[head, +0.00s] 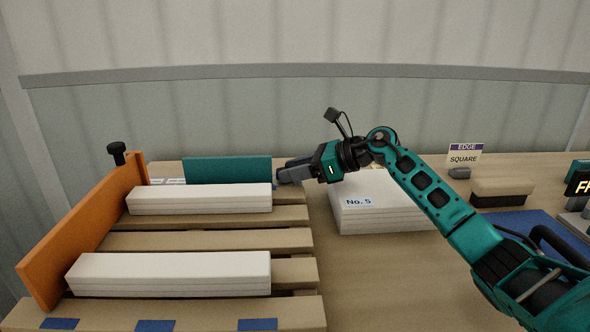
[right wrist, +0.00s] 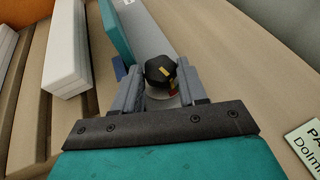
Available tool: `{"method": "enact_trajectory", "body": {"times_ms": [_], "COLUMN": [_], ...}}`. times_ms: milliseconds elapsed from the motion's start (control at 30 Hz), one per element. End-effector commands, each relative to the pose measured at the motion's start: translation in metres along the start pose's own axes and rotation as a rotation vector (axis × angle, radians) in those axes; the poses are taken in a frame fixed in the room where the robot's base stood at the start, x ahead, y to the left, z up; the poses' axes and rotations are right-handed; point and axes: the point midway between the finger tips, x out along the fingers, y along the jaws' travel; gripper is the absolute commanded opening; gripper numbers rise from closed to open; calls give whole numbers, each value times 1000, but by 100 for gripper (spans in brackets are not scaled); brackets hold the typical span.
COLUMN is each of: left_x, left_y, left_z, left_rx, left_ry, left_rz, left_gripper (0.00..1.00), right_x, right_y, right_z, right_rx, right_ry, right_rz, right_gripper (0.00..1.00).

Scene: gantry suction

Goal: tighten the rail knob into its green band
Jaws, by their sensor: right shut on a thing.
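The rail knob (right wrist: 159,70) is black and faceted. In the right wrist view it stands between the fingers of my right gripper (right wrist: 158,88), near the end of a teal rail (right wrist: 117,32) with a grey strip beside it. My right gripper is shut on the knob. Small red and yellow marks (right wrist: 172,92) show at the knob's base; I cannot make out a green band or where a pointer stands. In the head view the right gripper (head: 283,174) is at the right end of the teal rail (head: 228,170), and the knob is hidden there. My left gripper is not in view.
An orange board (head: 85,235) with another black knob (head: 117,152) stands along the left of a wooden pallet (head: 205,241). White stacks (head: 170,272) lie on the slats. A white stack marked No. 5 (head: 385,212) stands under my right arm. A brush (head: 502,192) lies further right.

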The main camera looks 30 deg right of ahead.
Motion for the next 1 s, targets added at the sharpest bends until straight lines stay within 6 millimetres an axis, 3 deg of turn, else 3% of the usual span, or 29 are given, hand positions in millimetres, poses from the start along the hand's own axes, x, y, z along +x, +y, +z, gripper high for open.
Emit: {"method": "enact_trajectory", "body": {"times_ms": [267, 567, 867, 1000], "left_x": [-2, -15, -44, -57], "left_y": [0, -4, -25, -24], "left_z": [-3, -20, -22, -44], "left_rx": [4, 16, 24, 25], "left_ry": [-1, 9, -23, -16], "left_rz": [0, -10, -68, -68], "left_gripper": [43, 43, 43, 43], "right_x": [-1, -2, -3, -1], "right_y": [1, 4, 9, 11], "right_z": [1, 4, 9, 8], "right_rx": [4, 48, 116, 145], "right_ry": [1, 3, 4, 2], "right_rz": [-14, -118, -277, -345], "right_gripper": [11, 11, 11, 11]}}
